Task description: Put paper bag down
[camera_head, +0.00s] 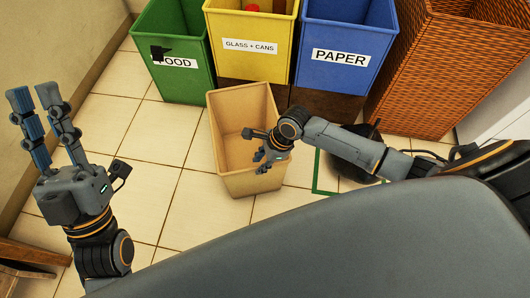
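The tan paper bag (228,112) stands upright with its top open in the middle of the head view, in front of the bins. I cannot tell whether its base touches the floor. My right gripper (253,145) reaches in from the right over the bag's right side. Its fingers are spread apart over the opening, and part of the bag's right wall is hidden behind it. I cannot tell whether it touches the bag. My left gripper (34,97) is open and empty at the far left, pointing up in the picture, well apart from the bag.
Green food (185,85), yellow glass and cans (253,68) and blue paper (335,78) bins stand behind the bag. A wicker basket (440,70) stands at right. A green floor outline (318,172) lies right of the bag, partly under my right arm. Tiles at left are clear.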

